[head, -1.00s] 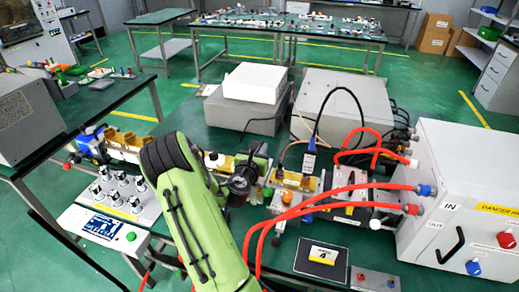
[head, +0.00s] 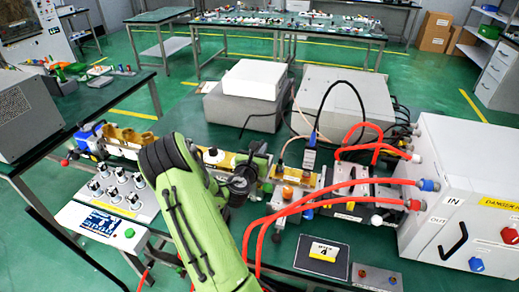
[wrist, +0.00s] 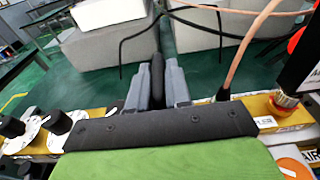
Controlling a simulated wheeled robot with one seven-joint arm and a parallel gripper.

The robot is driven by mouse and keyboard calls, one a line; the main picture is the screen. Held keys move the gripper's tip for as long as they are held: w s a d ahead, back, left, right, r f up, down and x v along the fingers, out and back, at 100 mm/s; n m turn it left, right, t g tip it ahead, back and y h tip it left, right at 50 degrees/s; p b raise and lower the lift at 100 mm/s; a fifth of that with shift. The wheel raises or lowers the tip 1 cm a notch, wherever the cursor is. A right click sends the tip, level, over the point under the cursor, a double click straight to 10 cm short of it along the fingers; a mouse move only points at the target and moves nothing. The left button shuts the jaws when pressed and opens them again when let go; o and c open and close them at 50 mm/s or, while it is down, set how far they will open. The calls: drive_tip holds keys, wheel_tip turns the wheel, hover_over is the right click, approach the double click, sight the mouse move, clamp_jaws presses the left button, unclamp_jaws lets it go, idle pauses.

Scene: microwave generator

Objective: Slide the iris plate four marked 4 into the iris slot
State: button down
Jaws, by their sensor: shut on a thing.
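A flat white-and-yellow piece marked 4 (head: 323,251) lies on a dark mat (head: 301,262) at the front right of the bench. I cannot tell whether it is the iris plate or only its label. My gripper (wrist: 156,88) shows two grey fingers in the wrist view, shut on a narrow dark thing (wrist: 157,72), which I cannot identify. In the head view the gripper is at the brass waveguide line (head: 271,174), left of and behind the mat. My green arm hides part of that line. I cannot make out the iris slot.
Red hoses (head: 318,197) arch over the bench right of my arm to the white cabinet (head: 455,170). Grey boxes (head: 343,95) stand behind the line. A panel of knobs (head: 118,190) is at the left. A small button box (head: 376,277) stands right of the mat.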

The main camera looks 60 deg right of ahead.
drive_tip(key=shift+f+b, duration=0.7)
drive_tip(key=shift+f, duration=0.15)
drive_tip(key=shift+r, duration=0.1)
drive_tip(key=shift+r+p, duration=5.2)
drive_tip(key=shift+p, duration=0.5)
